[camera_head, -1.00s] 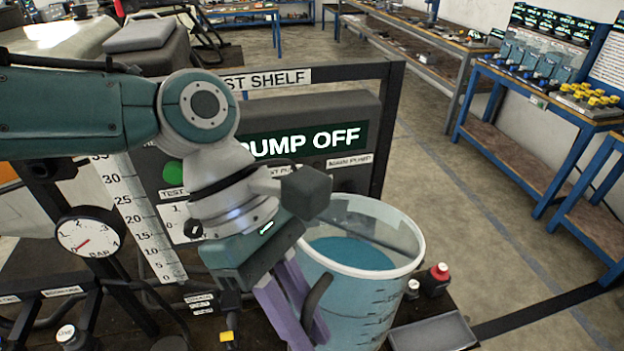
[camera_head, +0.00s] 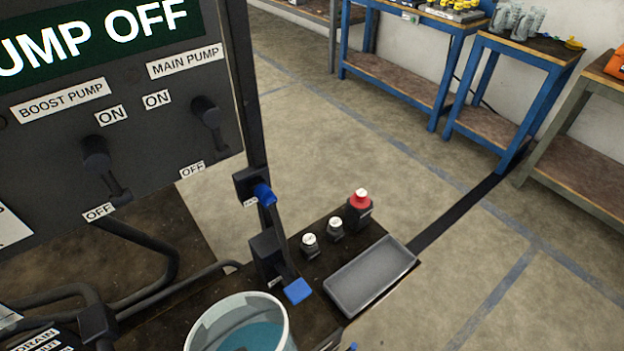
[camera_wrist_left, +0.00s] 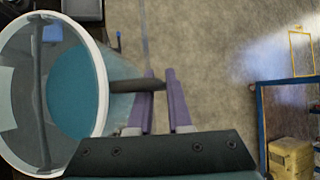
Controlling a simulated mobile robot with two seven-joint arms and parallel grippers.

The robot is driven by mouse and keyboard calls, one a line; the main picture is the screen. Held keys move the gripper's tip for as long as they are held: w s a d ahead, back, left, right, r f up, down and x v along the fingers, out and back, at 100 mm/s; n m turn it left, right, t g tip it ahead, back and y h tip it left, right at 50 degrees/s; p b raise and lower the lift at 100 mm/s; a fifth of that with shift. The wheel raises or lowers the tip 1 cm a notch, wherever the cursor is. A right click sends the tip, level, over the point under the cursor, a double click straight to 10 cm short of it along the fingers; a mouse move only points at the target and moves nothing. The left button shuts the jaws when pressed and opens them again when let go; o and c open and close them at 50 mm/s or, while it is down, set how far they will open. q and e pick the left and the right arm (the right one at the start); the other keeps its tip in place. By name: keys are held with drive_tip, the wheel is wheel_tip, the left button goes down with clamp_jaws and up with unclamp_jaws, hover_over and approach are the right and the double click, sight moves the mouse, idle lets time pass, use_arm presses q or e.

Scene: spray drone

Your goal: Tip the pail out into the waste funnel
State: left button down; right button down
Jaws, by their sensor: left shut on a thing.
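The pail (camera_head: 201,331) is a pale, translucent bucket with a white rim, cut off by the bottom edge of the head view. Teal liquid (camera_head: 256,338) shows inside. In the left wrist view the pail (camera_wrist_left: 103,75) fills the left side, with the liquid (camera_wrist_left: 72,88) and a dark bar across its mouth. I cannot tell whether the pail's base touches the bench. I cannot make out the waste funnel. My right gripper is not in view.
The pump panel (camera_head: 120,110) stands at the left. A grey tray (camera_head: 370,277), a red-capped bottle (camera_head: 360,202), small white-capped bottles (camera_head: 310,245) and a post with blue levers (camera_head: 266,194) are on the dark bench beyond the pail. Open floor (camera_head: 440,300) lies to the right.

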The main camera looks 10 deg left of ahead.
use_arm(q)
drive_tip(key=shift+d, duration=0.1)
idle(0.5)
drive_tip(key=shift+w+r+b, duration=0.1)
drive_tip(key=shift+w+b, duration=0.05)
drive_tip(key=shift+b, duration=0.35)
drive_tip(key=shift+w+a+r+n+g+h+b, duration=0.2)
drive_tip(key=shift+r+n+g+h+b, duration=0.1)
drive_tip(key=shift+r+h+b, duration=0.25)
drive_tip(key=shift+w+a+r+n+g+h+b, duration=0.1)
drive_tip(key=shift+a+r+n+g+h+b, duration=0.15)
drive_tip(key=shift+r+h+b, duration=0.25)
drive_tip(key=shift+w+a+r+n+g+h+b, duration=0.35)
drive_tip(key=shift+r+g+h+b, duration=0.25)
drive_tip(key=shift+b, duration=0.45)
drive_tip(key=shift+w+a+r+n+g+h+b, duration=0.35)
drive_tip(key=shift+w+a+h+b, duration=0.35)
drive_tip(key=shift+b, duration=0.8)
drive_tip(key=w+a+f+n+g+h+b, duration=0.2)
drive_tip(key=w+a+h+b, duration=0.3)
drive_tip(key=b, duration=1.2)
drive_tip(key=shift+w+a+n+h, duration=0.35)
drive_tip(key=shift+a+n, duration=0.2)
drive_tip(key=shift+a, duration=0.6)
